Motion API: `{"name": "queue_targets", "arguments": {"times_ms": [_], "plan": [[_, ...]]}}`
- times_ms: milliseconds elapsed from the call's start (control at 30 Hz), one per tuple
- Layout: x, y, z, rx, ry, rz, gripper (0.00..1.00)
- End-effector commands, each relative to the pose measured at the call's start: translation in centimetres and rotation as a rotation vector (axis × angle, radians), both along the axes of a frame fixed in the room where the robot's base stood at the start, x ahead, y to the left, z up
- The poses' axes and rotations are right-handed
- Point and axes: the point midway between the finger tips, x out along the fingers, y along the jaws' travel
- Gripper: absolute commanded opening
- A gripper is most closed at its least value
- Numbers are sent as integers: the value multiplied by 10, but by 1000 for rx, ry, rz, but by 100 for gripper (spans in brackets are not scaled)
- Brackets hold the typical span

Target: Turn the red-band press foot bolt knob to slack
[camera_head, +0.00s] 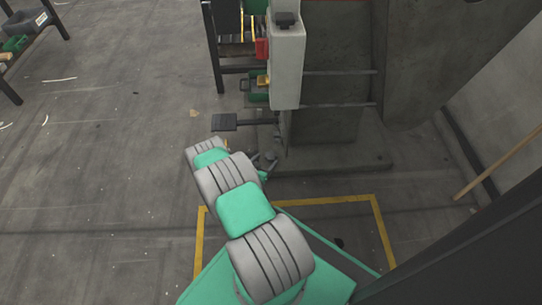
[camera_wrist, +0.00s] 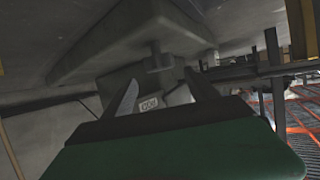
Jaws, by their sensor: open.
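A small pale label (camera_wrist: 149,104) shows between the fingers, too blurred to read.
A dark foot pedal (camera_head: 225,122) sticks out left of the press base. A white control box (camera_head: 287,65) hangs above it. Yellow floor lines (camera_head: 378,225) mark the ground in front. A dark rack (camera_head: 215,50) stands behind. The floor at left is open.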

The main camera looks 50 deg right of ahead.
Motion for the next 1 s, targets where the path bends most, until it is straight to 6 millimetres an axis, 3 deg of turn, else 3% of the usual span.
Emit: {"name": "queue_targets", "arguments": {"times_ms": [300, 633, 1000], "plan": [[9, -52, -26, 2, 0, -4, 67], [12, -59, -25, 2, 2, -1, 67], [12, -59, -25, 3, 3, 0, 38]]}}
